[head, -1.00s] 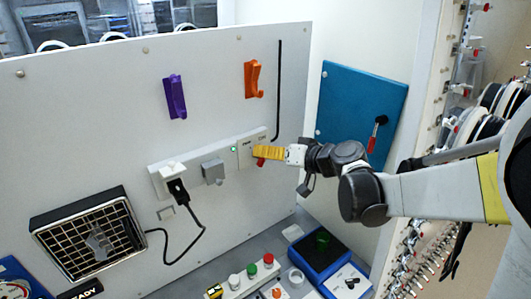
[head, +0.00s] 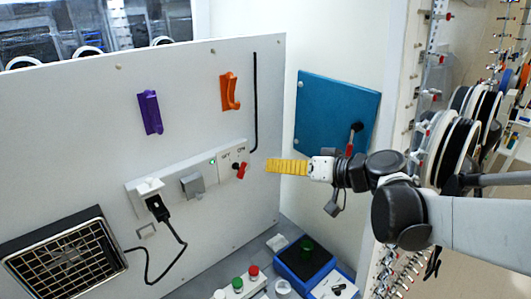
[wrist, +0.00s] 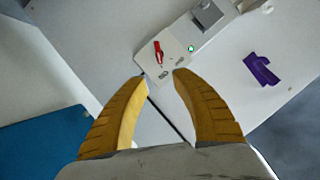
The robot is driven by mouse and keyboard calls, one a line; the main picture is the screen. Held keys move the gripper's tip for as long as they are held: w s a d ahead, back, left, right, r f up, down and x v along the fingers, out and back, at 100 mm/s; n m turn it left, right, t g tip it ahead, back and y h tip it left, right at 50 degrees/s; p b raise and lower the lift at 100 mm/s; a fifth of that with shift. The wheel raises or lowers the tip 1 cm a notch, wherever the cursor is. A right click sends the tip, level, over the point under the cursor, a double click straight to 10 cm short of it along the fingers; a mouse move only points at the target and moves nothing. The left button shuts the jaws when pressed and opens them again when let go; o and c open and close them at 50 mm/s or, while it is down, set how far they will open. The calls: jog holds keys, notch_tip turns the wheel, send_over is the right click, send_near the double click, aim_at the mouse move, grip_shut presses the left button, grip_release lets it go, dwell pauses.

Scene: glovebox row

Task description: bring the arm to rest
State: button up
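My gripper (head: 268,166) has ribbed yellow fingers and hangs in the air to the right of the white socket strip (head: 222,164) on the panel. In the wrist view the two fingertips (wrist: 158,78) stand apart with nothing between them, so it is open and empty. A red rotary switch (head: 240,170) sits at the right end of the strip, apart from the fingers. It also shows in the wrist view (wrist: 158,52), beyond the fingertips.
A purple hook (head: 150,112) and an orange hook (head: 230,92) are on the panel. A black plug (head: 158,208) is in the strip, its cord hanging. A blue door (head: 338,112) is behind my arm. A blue tray (head: 290,272) stands below. Reels (head: 450,150) line the right.

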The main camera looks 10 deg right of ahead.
dwell(0.3)
jog(key=s+d+f+m+g+h+b, duration=0.1)
jog(key=s+d+f+h+b, duration=0.2)
jog(key=s+f+b, duration=0.3)
jog(key=s+d+f+h+b, duration=0.3)
jog(key=s+f+b, duration=0.4)
jog(key=f, duration=0.6)
jog(key=s+d+f+m+g+h+b, duration=0.1)
jog(key=s+d+f+h+b, duration=0.2)
jog(key=s+f+b, duration=0.3)
notch_tip(320, 180, down, 3)
jog(key=shift+s+f+m+g+h+b, duration=0.15)
jog(key=shift+s+m+g+h+b, duration=0.2)
jog(key=shift+s+h, duration=0.25)
jog(key=shift+a, duration=0.15)
